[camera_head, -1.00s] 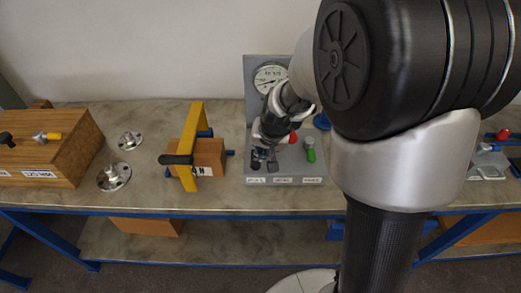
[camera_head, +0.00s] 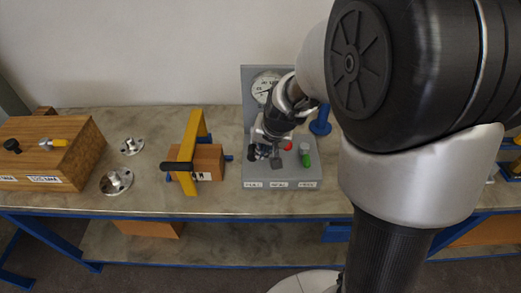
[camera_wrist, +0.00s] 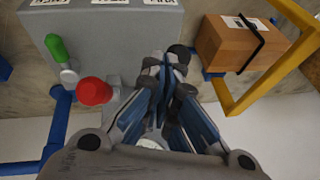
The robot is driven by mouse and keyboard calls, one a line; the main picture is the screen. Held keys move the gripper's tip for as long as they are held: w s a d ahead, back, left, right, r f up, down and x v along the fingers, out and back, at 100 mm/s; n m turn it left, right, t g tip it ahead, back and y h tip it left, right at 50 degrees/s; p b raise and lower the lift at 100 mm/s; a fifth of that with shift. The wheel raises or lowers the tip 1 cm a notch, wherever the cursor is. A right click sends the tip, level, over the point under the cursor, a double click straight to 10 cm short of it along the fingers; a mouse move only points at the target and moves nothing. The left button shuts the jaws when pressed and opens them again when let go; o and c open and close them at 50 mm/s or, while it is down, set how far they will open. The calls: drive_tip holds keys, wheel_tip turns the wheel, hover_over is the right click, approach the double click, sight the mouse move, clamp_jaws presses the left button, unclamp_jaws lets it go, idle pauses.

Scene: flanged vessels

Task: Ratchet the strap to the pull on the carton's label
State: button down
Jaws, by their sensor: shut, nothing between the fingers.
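The carton (camera_head: 209,160) is a brown box on the bench, with a yellow frame (camera_head: 190,140) standing over it. A black handle (camera_head: 176,167) sticks out at the frame's left. In the wrist view the carton (camera_wrist: 231,50) shows a black strap (camera_wrist: 252,46) around it and a white label (camera_wrist: 238,22), whose print I cannot read. My gripper (camera_head: 275,155) is to the right of the carton, over the grey gauge panel, apart from the carton. In the wrist view my gripper (camera_wrist: 164,75) has its fingers together, with nothing seen between them.
The grey panel (camera_head: 250,172) carries a dial gauge (camera_head: 265,86), a red knob (camera_head: 288,146) and a green handle (camera_head: 307,160). Two metal flanges (camera_head: 116,181) lie left of the frame. A wooden box (camera_head: 60,165) stands at far left. Bare bench lies in front of the flanges.

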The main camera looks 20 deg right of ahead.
drive_tip(key=s+r+p, duration=0.1)
drive_tip(key=s+r, duration=0.4)
drive_tip(key=r, duration=0.1)
drive_tip(key=shift+s+a+p, duration=0.2)
drive_tip(key=shift+s+p, duration=0.05)
drive_tip(key=shift+p, duration=0.1)
idle(0.4)
drive_tip(key=s+a+r+n, duration=0.1)
drive_tip(key=s+r, duration=0.3)
drive_tip(key=s, duration=0.5)
drive_tip(key=s+a+r+n, duration=0.1)
drive_tip(key=s+r+n, duration=0.3)
drive_tip(key=s, duration=0.6)
drive_tip(key=shift+s+a+r+h+b, duration=0.2)
drive_tip(key=shift+a+r+h+b, duration=0.1)
drive_tip(key=shift+h, duration=0.1)
idle(1.1)
